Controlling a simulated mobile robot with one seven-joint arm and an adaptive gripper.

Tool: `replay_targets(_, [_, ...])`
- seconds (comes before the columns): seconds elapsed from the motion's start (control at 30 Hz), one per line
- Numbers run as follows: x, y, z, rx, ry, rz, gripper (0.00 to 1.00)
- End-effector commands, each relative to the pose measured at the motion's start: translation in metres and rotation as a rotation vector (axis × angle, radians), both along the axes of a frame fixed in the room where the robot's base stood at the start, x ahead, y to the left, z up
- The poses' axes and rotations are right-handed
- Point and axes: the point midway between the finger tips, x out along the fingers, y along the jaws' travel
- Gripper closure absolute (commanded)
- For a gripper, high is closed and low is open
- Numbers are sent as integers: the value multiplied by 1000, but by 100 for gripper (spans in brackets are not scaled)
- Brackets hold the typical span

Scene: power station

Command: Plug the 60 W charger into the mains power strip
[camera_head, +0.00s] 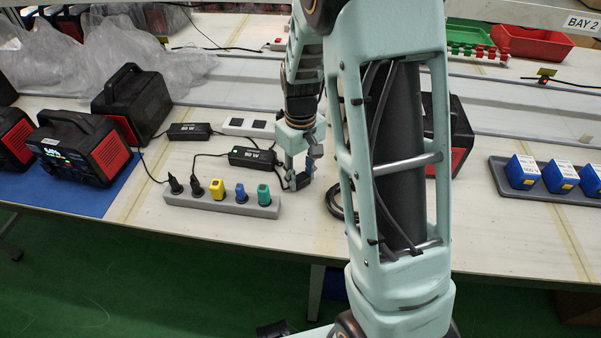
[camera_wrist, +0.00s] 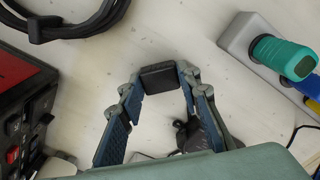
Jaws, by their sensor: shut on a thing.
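The grey power strip (camera_head: 243,209) lies near the table's front edge, holding two black plugs, a yellow plug (camera_head: 217,188), a blue plug (camera_head: 240,193) and a teal plug (camera_head: 263,194). Its end also shows in the wrist view (camera_wrist: 233,38). Two black charger bricks lie behind it, one at the back (camera_head: 189,131) and one nearer (camera_head: 252,158) with a small green light. Their small labels are hard to tell apart. My gripper (camera_head: 298,184) is just right of the strip's end. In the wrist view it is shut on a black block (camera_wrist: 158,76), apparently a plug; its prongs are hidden.
A white socket block (camera_head: 250,128) lies behind the nearer charger. Black power units with red sides (camera_head: 85,150) stand at left, one on a blue mat. A coiled black cable (camera_wrist: 80,20) lies near my gripper. A tray of blue boxes (camera_head: 497,175) is at right.

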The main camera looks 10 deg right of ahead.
Motion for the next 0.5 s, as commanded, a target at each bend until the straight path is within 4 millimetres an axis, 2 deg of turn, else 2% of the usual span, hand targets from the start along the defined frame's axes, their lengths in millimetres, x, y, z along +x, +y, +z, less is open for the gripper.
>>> replay_targets(0.27, [0, 0, -2, 0, 0, 0, 90])
replay_targets(0.3, [0, 0, -2, 0, 0, 0, 67])
replay_targets(0.47, [0, 0, -2, 0, 0, 0, 49])
replay_targets(0.5, [0, 0, -2, 0, 0, 0, 49])
